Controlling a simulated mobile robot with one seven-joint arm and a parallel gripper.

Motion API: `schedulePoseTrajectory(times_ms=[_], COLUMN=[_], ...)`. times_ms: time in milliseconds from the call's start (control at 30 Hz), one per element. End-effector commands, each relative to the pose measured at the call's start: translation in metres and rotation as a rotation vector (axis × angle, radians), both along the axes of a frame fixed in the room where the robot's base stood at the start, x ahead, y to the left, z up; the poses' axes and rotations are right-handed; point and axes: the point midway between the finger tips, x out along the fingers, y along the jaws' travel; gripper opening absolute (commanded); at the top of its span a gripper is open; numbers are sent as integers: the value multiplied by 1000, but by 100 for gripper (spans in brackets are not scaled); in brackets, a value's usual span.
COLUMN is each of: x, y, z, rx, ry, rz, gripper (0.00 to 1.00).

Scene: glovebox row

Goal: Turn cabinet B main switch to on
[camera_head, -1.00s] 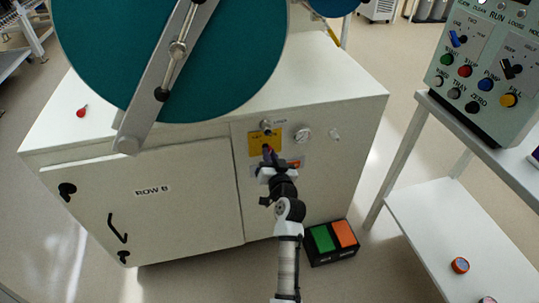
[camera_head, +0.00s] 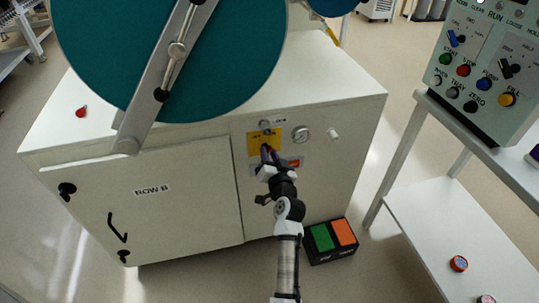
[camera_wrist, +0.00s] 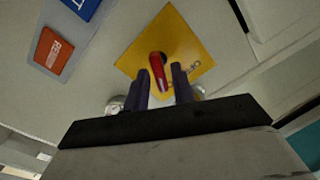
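The white cabinet labelled ROW B (camera_head: 190,205) stands in the middle of the head view. On its front is a yellow plate (camera_head: 254,141), seen also in the wrist view (camera_wrist: 140,58). A red switch handle (camera_wrist: 158,72) stands out from the plate in the wrist view. My gripper (camera_head: 268,151) is at the plate in the head view and mostly hides the handle there. In the wrist view the two dark fingers (camera_wrist: 160,82) are on either side of the red handle, with gaps beside it.
A round gauge (camera_head: 301,134) and a white knob (camera_head: 333,134) sit right of the plate. A green-and-orange pedal box (camera_head: 331,241) lies on the floor below. A control panel (camera_head: 487,75) stands on a shelf at right. A large teal disc (camera_head: 110,50) is above.

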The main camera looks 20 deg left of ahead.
Motion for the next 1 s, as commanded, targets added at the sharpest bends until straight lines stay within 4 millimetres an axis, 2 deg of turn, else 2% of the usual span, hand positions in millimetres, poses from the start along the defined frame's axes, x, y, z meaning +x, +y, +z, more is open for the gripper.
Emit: schedulePoseTrajectory(times_ms=[333,467,1000], x=[-1,-9,-98], y=[-1,-6,-67], z=[0,-1,-3], rx=[-1,-1,-1], ry=[-2,-1,1], rz=[-1,-1,-2], gripper=[33,33,33])
